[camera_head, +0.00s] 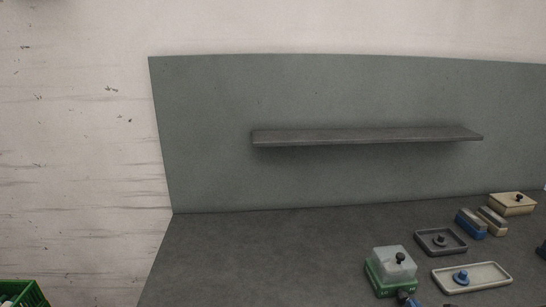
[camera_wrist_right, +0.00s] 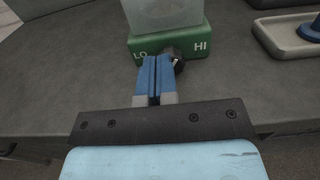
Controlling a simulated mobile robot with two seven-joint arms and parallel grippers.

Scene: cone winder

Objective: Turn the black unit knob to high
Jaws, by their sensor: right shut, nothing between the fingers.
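A green unit (camera_head: 377,283) with a translucent box and a small black lid handle on top stands at the right front of the table. In the right wrist view the green unit (camera_wrist_right: 190,42) shows LO on the left and HI on the right of its front face. The black knob (camera_wrist_right: 179,65) sits between these labels, partly hidden by my gripper; its exact setting cannot be told. My right gripper (camera_wrist_right: 156,60) is shut and empty, its blue fingertips at the knob's left side; contact cannot be told. It also shows in the head view (camera_head: 405,297). My left gripper is not in view.
A pale tray (camera_head: 498,283) with a blue-knobbed piece lies to the right. A dark tray (camera_head: 428,248), blue and beige blocks (camera_head: 470,224) and a beige box (camera_head: 513,204) stand behind. A shelf (camera_head: 365,137) hangs above. The table's left half is clear.

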